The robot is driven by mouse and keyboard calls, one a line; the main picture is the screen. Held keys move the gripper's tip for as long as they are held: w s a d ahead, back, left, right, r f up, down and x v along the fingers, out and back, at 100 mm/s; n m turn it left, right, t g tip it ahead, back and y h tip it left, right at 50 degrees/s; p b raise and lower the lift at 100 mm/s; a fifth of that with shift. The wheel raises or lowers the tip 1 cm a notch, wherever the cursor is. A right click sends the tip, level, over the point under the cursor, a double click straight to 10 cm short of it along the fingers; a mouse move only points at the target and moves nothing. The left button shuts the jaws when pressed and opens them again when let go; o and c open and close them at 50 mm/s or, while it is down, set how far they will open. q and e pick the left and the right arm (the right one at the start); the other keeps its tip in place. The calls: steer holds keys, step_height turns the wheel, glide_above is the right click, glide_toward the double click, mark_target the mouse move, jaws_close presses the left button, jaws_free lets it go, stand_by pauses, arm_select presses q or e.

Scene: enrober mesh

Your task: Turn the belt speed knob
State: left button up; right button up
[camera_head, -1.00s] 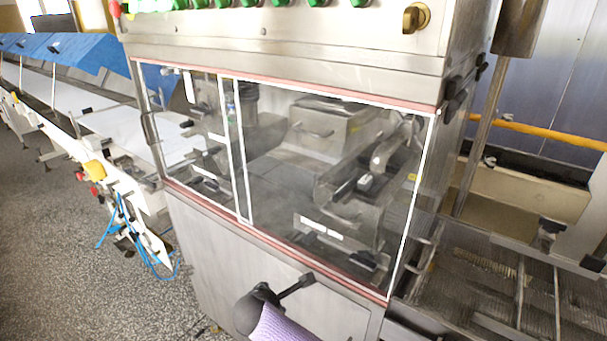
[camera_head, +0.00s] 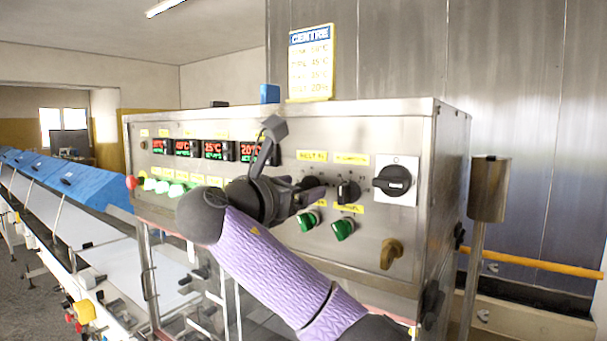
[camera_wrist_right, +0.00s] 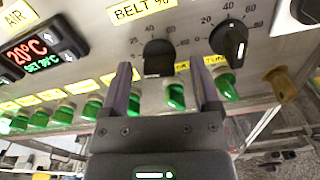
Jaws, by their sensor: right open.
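The belt speed knob (camera_wrist_right: 158,60) is a black dial under a yellow "BELT %" label in the right wrist view. My right gripper (camera_wrist_right: 161,75) is open, its two dark fingers pointing at the panel, one to each side of the knob's lower part in the picture. No contact shows. In the head view, my right gripper (camera_head: 306,196) is at the panel front, and the belt knob (camera_head: 311,184) is partly hidden behind it. My left gripper is not in view.
A similar black knob (camera_head: 347,191) sits just right of the belt knob. Green buttons (camera_head: 343,229) lie below. A rotary switch (camera_head: 393,181), a brass key-like handle (camera_head: 391,253) and red-green displays (camera_head: 212,149) are on the same panel. A conveyor (camera_head: 95,262) runs at left.

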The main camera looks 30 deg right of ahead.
steer(key=shift+x, duration=0.8)
jaws_close()
steer(key=shift+a, duration=0.1)
steer(key=m, duration=0.4)
steer(key=shift+f+b, duration=0.1)
steer(key=shift+b, duration=0.25)
steer(key=shift+m+b, duration=0.4)
steer(key=shift+m, duration=1.4)
steer(key=shift+s, duration=0.1)
jaws_free()
